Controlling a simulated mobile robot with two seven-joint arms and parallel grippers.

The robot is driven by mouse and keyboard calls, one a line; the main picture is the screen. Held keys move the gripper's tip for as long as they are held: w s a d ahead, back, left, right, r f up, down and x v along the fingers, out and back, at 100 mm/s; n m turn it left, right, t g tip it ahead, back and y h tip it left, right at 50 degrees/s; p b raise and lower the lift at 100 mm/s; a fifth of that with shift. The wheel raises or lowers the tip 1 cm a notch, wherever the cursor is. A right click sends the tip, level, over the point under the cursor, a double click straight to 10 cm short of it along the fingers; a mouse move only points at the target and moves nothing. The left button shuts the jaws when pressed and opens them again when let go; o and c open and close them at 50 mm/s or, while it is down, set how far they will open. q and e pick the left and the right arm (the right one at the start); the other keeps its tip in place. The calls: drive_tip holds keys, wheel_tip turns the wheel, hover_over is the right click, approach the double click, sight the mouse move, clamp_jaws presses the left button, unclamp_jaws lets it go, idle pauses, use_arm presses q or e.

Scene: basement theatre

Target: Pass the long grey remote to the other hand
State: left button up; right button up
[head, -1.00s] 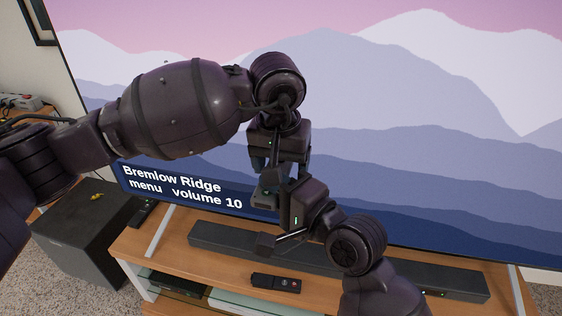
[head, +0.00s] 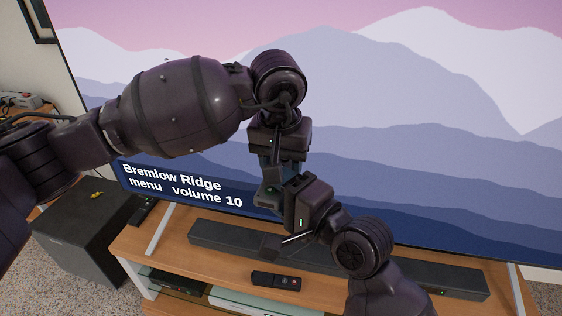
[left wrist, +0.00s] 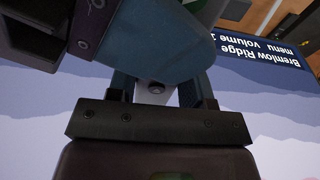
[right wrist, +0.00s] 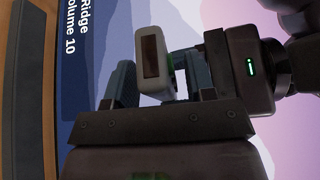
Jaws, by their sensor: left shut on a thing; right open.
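The long grey remote is held in my left gripper (head: 276,168), which is shut on it and points down in front of the TV screen. In the head view the grippers hide the remote. In the right wrist view the remote (right wrist: 151,66) shows a pale end face with a dark window, between the two blue fingers of my right gripper (right wrist: 153,82). That gripper is open; I cannot tell whether its fingers touch the remote. In the left wrist view a pale strip of the remote (left wrist: 155,98) shows between the left fingers, partly covered by a blue right finger.
A large TV screen (head: 430,120) fills the background close behind the grippers. Below are a wooden TV stand (head: 180,240), a long black soundbar (head: 400,276) and a small black remote (head: 276,281). A black subwoofer (head: 85,240) stands at left.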

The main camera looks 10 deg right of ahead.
drive_tip(key=v, duration=0.6)
use_arm(q)
drive_tip(key=shift+w, duration=0.1)
use_arm(e)
drive_tip(key=s+d+f+n+g+h, duration=0.1)
drive_tip(key=s+d+f+n+h, duration=0.2)
drive_tip(key=d+f, duration=0.3)
drive_tip(key=s+d+f+n+g+h, duration=0.1)
drive_tip(key=s+d+f+n+h, duration=0.3)
drive_tip(key=f, duration=1.2)
drive_tip(key=s+d+f+n+h, duration=0.4)
drive_tip(key=s+d+f, duration=0.3)
drive_tip(key=d+f, duration=0.2)
drive_tip(key=shift+s+d+f+g+h, duration=0.15)
drive_tip(key=shift+d+f+g+h, duration=0.2)
drive_tip(key=shift+f, duration=0.8)
